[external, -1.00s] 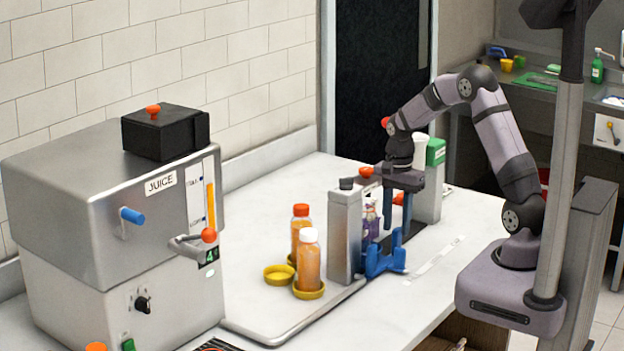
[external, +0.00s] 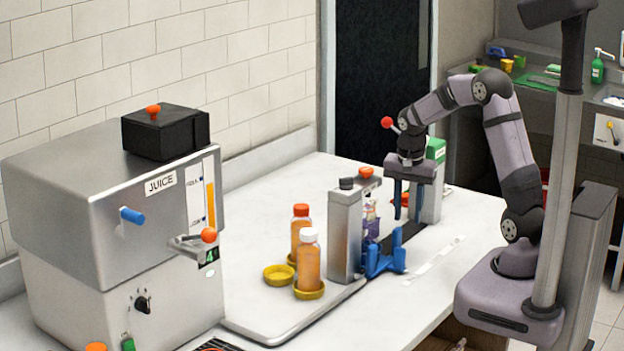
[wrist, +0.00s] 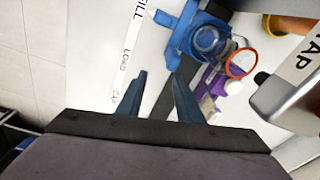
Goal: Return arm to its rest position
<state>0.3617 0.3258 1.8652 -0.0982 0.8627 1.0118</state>
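My gripper (external: 407,214) hangs from my bent arm, fingers pointing down, above the counter behind the grey capping post (external: 346,238).
The juicer (external: 100,225) stands at the left. Two orange-filled bottles, one with a white cap (external: 308,262) and one with an orange cap (external: 300,225), stand in yellow dishes. A green-and-white box (external: 432,180) stands behind my gripper. The counter front (external: 420,300) is clear.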

